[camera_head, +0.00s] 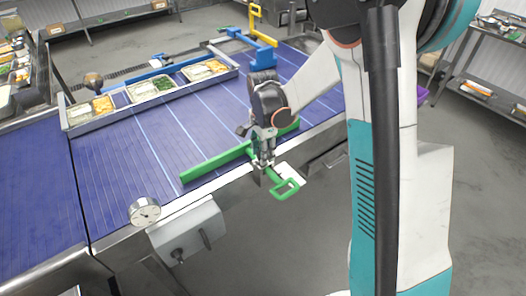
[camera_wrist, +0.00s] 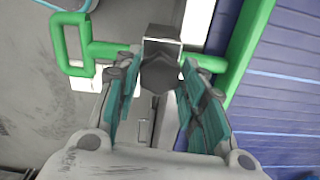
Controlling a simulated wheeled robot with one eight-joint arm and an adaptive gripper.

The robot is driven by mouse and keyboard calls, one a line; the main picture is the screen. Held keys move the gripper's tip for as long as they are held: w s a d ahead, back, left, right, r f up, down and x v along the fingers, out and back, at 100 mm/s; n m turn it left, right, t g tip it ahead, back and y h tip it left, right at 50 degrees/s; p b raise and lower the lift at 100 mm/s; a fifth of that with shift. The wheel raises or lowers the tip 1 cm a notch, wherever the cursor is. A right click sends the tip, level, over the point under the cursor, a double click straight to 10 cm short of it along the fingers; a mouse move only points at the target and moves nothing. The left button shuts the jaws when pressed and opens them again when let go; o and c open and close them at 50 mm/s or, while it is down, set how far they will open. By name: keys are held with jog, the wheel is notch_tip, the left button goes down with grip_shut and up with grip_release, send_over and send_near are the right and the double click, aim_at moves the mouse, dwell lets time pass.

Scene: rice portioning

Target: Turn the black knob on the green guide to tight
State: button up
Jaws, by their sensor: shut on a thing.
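The green guide (camera_head: 215,164) lies over the near edge of the blue conveyor, with its looped handle (camera_head: 287,189) sticking out past the edge. In the wrist view its green bar (camera_wrist: 245,45) is at the upper right and its loop (camera_wrist: 72,45) at the upper left. The black knob (camera_wrist: 160,75) sits between my fingers in the wrist view, below a grey block. My gripper (camera_head: 262,160) is at the guide's clamp by the conveyor edge, its fingers shut on the knob. In the head view the gripper hides the knob. The knob's tightness cannot be told.
A rail tray (camera_head: 150,90) with several food pans stands across the conveyor (camera_head: 110,150). Blue and yellow guides (camera_head: 262,38) are at the back. Grey floor lies clear in front.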

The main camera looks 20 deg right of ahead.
dwell(0.4)
jog(key=o, duration=1.1)
notch_tip(320, 180, up, 12)
